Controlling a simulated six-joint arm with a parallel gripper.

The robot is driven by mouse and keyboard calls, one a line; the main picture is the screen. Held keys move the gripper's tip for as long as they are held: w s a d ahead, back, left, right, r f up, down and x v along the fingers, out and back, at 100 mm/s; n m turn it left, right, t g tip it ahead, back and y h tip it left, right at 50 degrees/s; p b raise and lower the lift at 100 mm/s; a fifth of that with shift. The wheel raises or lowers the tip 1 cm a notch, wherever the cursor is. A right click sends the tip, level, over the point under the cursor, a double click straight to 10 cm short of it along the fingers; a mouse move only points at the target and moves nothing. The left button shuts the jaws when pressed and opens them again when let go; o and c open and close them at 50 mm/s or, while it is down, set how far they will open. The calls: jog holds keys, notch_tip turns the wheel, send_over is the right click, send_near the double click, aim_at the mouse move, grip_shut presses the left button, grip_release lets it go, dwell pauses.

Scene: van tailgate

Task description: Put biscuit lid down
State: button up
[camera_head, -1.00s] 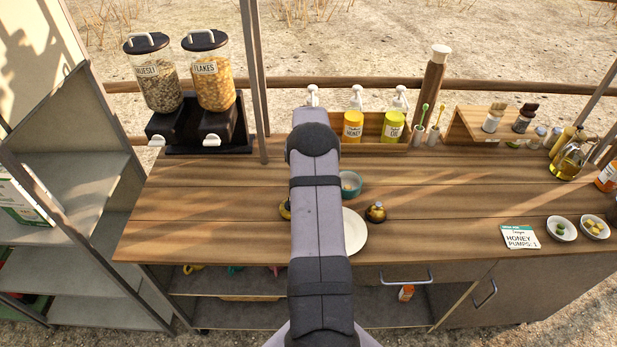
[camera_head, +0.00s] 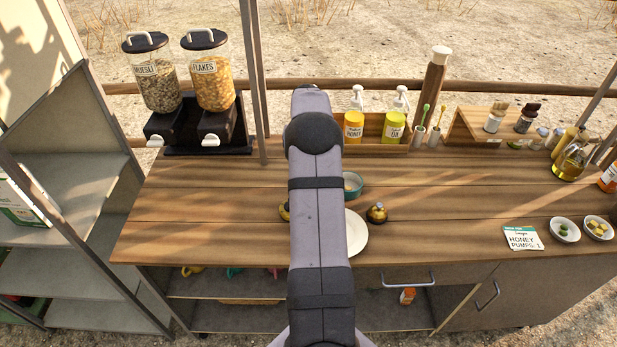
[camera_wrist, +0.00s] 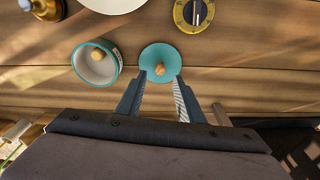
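The round teal biscuit lid (camera_wrist: 160,60) with a small wooden knob lies, it seems, flat on the wooden counter in the wrist view. My gripper (camera_wrist: 161,81) has its two fingers spread, with their tips at the near edge of the lid on either side of the knob. I see a gap between each finger and the knob. The open pot (camera_wrist: 76,62) with a teal outside and pale inside stands just left of the lid, with a tan round thing in it. It also shows in the head view (camera_head: 357,190). There my arm hides the lid and gripper.
A white plate (camera_head: 352,236), a brass-coloured item (camera_head: 376,213) and a yellow dial timer (camera_wrist: 181,14) are close by. Pump bottles (camera_head: 394,124) stand in a wooden box behind.

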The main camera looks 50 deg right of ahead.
notch_tip(320, 180, up, 6)
jog(key=b, duration=0.1)
jog(key=shift+s+a, duration=0.25)
jog(key=shift+a, duration=0.05)
jog(key=s+a+n, duration=0.2)
jog(key=a+n, duration=0.3)
jog(key=a, duration=1.7)
jog(key=s+a+f+n, duration=0.1)
jog(key=s+a+n, duration=0.1)
jog(key=s+a, duration=0.6)
jog(key=s+a+f+n+y, duration=0.1)
jog(key=s+a+f+n, duration=0.1)
jog(key=s+a, duration=0.7)
jog(key=shift+f+n+g, duration=0.3)
jog(key=shift+n+g, duration=0.1)
jog(key=shift+n, duration=0.4)
